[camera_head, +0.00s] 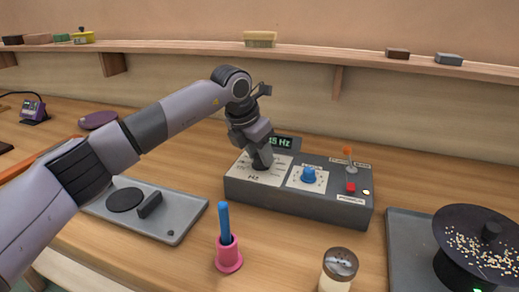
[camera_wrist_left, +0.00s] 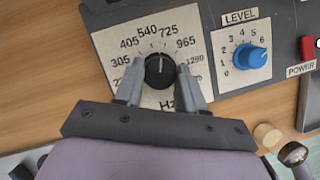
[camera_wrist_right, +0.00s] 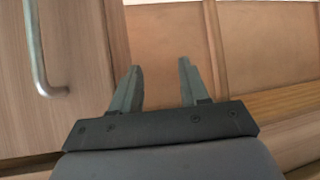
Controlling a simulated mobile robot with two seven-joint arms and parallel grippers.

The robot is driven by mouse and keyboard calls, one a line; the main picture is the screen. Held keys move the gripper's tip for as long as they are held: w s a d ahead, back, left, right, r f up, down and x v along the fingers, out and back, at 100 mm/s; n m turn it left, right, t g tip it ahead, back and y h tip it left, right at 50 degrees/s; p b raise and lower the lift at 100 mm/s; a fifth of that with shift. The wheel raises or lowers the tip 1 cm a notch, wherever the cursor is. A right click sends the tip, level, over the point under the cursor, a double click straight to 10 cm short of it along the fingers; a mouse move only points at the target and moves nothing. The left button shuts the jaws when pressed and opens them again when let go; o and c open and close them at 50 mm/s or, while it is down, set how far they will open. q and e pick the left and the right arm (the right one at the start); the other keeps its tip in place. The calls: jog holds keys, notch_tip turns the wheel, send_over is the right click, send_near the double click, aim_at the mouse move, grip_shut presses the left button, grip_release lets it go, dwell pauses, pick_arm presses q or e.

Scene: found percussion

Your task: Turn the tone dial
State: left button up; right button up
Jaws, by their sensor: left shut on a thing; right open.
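The tone dial is a black knob (camera_wrist_left: 159,71) on a white Hz scale plate (camera_wrist_left: 190,44) of a grey box (camera_head: 300,198). My left gripper (camera_wrist_left: 160,76) is shut on the knob, one finger on each side. The knob's white pointer line points up, between 540 and 725. In the head view my left gripper (camera_head: 262,162) hides the knob and part of the Hz plate. A green display (camera_head: 281,142) behind it is partly hidden; "5 Hz" can be read. My right gripper (camera_wrist_right: 160,88) is open and empty, facing wooden panels.
A blue level knob (camera_head: 309,174), an orange-tipped lever (camera_head: 347,152) and a red power switch (camera_head: 351,187) are on the same box. In front stand a pink holder (camera_head: 229,257) with a blue stick and a shaker (camera_head: 339,266). A black dish (camera_head: 480,245) with grains is at right.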

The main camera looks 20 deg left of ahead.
pick_arm(q)
jog(key=shift+w+r+m+h+p, duration=0.15)
jog(key=shift+m+h+p, duration=0.3)
jog(key=shift+m, duration=0.65)
jog(key=o, duration=1)
jog(key=shift+b+v, duration=0.35)
jog(key=shift+v, duration=3.2)
